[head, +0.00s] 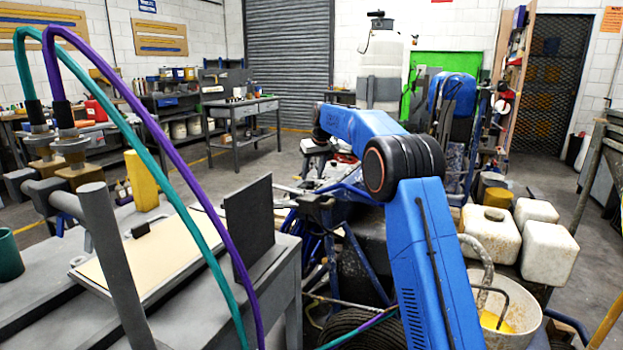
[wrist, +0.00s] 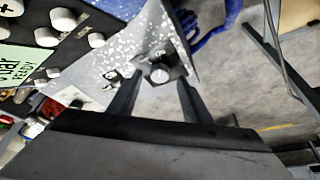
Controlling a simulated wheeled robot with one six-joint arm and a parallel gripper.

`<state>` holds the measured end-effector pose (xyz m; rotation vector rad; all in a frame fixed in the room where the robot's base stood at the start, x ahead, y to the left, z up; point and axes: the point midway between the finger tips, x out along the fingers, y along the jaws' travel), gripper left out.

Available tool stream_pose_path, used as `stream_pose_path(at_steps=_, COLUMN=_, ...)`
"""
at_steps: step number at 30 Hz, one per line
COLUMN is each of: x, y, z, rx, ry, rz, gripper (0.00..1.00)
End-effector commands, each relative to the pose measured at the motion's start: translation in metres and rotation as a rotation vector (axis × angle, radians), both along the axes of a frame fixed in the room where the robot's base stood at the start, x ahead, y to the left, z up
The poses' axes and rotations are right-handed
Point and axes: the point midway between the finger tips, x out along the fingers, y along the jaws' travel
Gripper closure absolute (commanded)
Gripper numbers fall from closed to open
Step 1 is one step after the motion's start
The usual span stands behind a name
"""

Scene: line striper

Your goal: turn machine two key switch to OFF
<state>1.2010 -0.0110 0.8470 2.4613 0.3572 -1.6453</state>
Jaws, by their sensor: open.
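In the wrist view, my gripper (wrist: 160,78) is open, with one dark finger on each side of a small round pale knob (wrist: 160,74). The knob sits on a dark square mount at the edge of a speckled grey plate (wrist: 125,40). It may be the key switch; no OFF mark or key slot can be made out. I cannot tell whether the fingers touch it. In the head view, my blue arm reaches away over a machine with a blue frame (head: 345,190). My gripper and the switch are hidden there.
A dark panel with white knobs (wrist: 62,20) and a green label (wrist: 20,68) lies left of the fingers. Floor shows at right. In the head view, a grey bench (head: 190,315) stands at left, with teal and purple hoses arching over it. White jugs (head: 548,250) stand at right.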

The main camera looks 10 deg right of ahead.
Motion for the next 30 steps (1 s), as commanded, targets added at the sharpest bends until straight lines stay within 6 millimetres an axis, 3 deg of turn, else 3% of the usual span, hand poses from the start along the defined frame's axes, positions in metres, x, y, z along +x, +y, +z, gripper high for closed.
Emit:
stream_pose_path(at_steps=6, x=0.008, y=0.002, z=-0.02, rx=0.0, ry=0.0, rz=0.0, gripper=0.55)
stream_pose_path(at_steps=17, x=0.01, y=0.003, z=-0.025, rx=0.0, ry=0.0, rz=0.0, gripper=0.55)
stream_pose_path(at_steps=18, x=0.01, y=0.003, z=-0.025, rx=0.0, ry=0.0, rz=0.0, gripper=0.58)
stream_pose_path(at_steps=23, x=0.01, y=0.003, z=-0.024, rx=0.0, ry=0.0, rz=0.0, gripper=0.96)
stream_pose_path(at_steps=30, x=0.01, y=0.003, z=-0.024, rx=0.0, ry=0.0, rz=0.01, gripper=0.96)
